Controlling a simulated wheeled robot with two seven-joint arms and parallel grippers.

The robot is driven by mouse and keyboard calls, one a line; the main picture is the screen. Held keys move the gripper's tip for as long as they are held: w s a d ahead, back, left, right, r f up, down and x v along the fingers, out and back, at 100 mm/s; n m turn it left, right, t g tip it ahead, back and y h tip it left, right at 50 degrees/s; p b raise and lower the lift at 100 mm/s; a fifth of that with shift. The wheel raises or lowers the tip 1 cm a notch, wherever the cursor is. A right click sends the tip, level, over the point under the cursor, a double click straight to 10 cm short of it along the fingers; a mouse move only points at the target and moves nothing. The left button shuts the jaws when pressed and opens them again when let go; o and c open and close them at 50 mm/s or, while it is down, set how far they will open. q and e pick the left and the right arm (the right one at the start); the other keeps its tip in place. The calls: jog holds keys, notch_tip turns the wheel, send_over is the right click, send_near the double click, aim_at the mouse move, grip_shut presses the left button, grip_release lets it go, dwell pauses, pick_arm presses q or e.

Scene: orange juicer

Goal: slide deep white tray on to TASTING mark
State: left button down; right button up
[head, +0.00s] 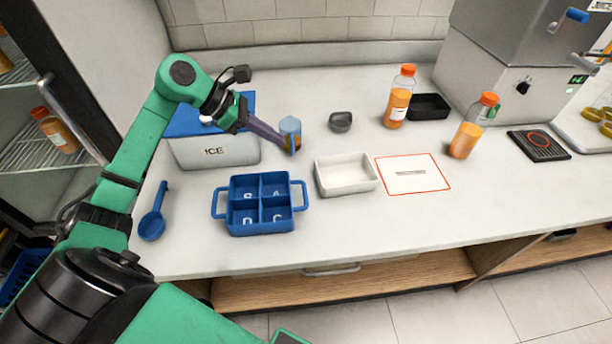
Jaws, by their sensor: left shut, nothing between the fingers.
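The deep white tray (345,188) sits on the white counter, right of the blue divided caddy. The TASTING mark (411,175), a white rectangle with a red outline and small dark lettering, lies just right of the tray. The tray stands beside the mark, close to its left edge, not on it. My left gripper (293,146) is shut and empty, behind and left of the tray, beside a small blue cup (290,128). Whether it touches the cup I cannot tell. My right gripper is not in view.
The blue caddy (262,228) stands left of the tray, with a blue scoop (154,215) farther left. An ICE box (212,152) is behind. The counter in front is clear.

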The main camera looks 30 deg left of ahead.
pick_arm(q)
jog(key=b, duration=0.4)
send_near(317, 175)
jog(key=v, duration=0.4)
jog(key=p+x, duration=0.3)
jog(key=x, duration=0.5)
jog(key=shift+d, duration=0.4)
jog(key=shift+w+d+f, duration=0.2)
jog(key=shift+d+f, duration=0.1)
jog(key=shift+f, duration=0.1)
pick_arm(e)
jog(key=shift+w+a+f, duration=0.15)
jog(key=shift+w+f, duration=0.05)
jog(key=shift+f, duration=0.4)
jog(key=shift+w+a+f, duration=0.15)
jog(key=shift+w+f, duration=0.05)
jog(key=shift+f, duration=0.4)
